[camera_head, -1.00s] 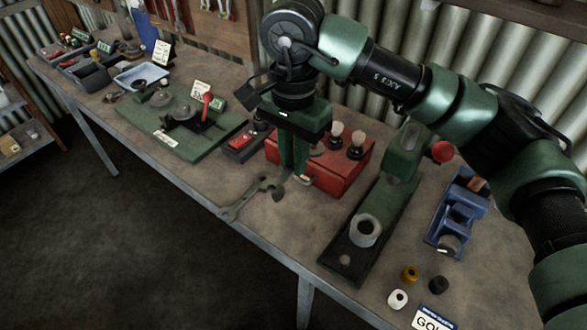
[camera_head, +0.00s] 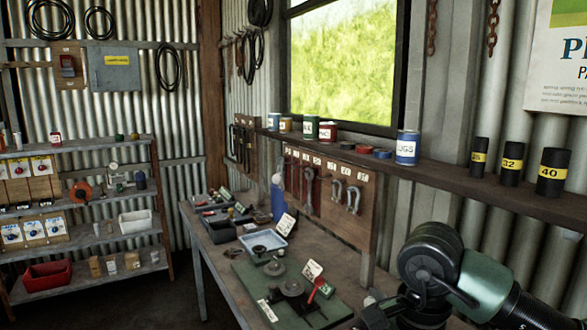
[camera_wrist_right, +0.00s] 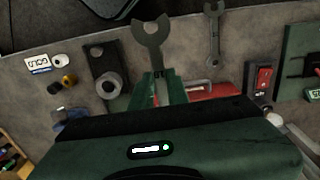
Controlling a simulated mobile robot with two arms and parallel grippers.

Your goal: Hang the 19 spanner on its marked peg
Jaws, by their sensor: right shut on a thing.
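My right gripper (camera_wrist_right: 160,82) is shut on a grey open-ended spanner (camera_wrist_right: 151,42) in the right wrist view. The spanner's forked head sticks out beyond the green fingers; the rest is hidden, and I cannot read its size. A second grey spanner (camera_wrist_right: 214,35) lies on the bench beside it. In the head view a wooden peg board (camera_head: 362,226) hangs on the wall behind the bench. It has a row of small number labels, red shapes and a hanging spanner (camera_head: 308,191); the numbers are too small to read. My left gripper is not in view.
A shelf (camera_head: 450,180) with tins runs above the board. On the bench stand a blue bottle (camera_head: 278,200), a pale blue tray (camera_head: 265,246) and a green mat (camera_head: 255,284). The right wrist view shows a red box (camera_wrist_right: 212,90) and a grey ring (camera_wrist_right: 109,85).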

